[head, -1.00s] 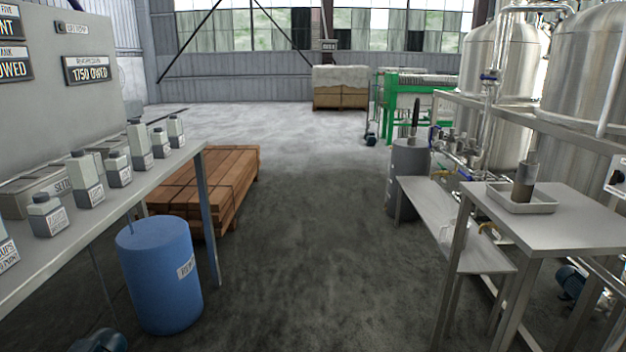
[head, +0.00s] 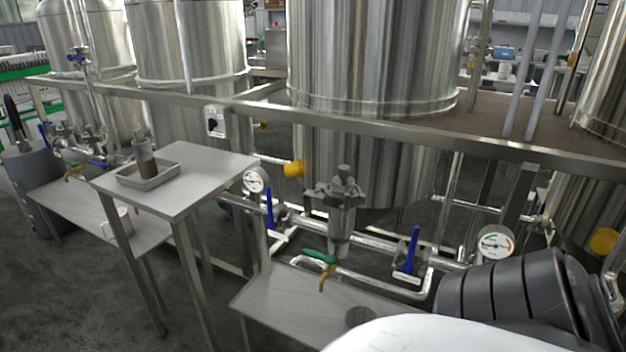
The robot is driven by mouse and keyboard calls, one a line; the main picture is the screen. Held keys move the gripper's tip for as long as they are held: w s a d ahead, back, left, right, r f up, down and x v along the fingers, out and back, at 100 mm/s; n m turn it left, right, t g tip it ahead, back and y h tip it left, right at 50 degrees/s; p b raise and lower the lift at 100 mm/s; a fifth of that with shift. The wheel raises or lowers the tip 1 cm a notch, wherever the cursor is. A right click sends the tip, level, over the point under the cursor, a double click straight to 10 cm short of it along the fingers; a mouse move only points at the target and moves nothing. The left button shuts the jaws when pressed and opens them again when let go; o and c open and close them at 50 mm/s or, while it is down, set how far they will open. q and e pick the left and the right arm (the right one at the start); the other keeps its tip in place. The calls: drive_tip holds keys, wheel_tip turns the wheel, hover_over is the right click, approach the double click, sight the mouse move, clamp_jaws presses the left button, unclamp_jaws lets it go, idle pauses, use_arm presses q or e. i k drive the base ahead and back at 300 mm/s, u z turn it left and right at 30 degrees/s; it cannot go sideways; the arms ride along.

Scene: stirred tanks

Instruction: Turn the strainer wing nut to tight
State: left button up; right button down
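A steel strainer housing (head: 338,215) stands upright on the pipework in front of a large steel tank, right of centre in the head view. A winged fitting (head: 343,186) with a knob on top sits on its cap and looks like the wing nut. How tight it is cannot be told from here. A second cluster of similar metal fittings (head: 90,138) shows at the far left, small and partly hidden. Neither of my grippers is in view.
Blue-handled valves (head: 270,208) and (head: 412,250), pressure gauges (head: 495,243) and a green-handled tap (head: 322,258) surround the strainer. A low steel bench (head: 285,306) stands below it. A taller table (head: 210,172) with a tray (head: 150,178) stands left. A frame rail (head: 400,128) runs above.

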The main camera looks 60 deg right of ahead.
sight(316, 193)
drive_tip(key=z, duration=1.9)
drive_tip(key=k, duration=1.25)
drive_tip(key=u, duration=0.8)
drive_tip(key=i, duration=0.6)
drive_tip(key=u, duration=0.85)
drive_tip(key=i, duration=1.1)
drive_tip(key=z, duration=0.9)
drive_tip(key=i, duration=0.7)
drive_tip(key=z, duration=0.75)
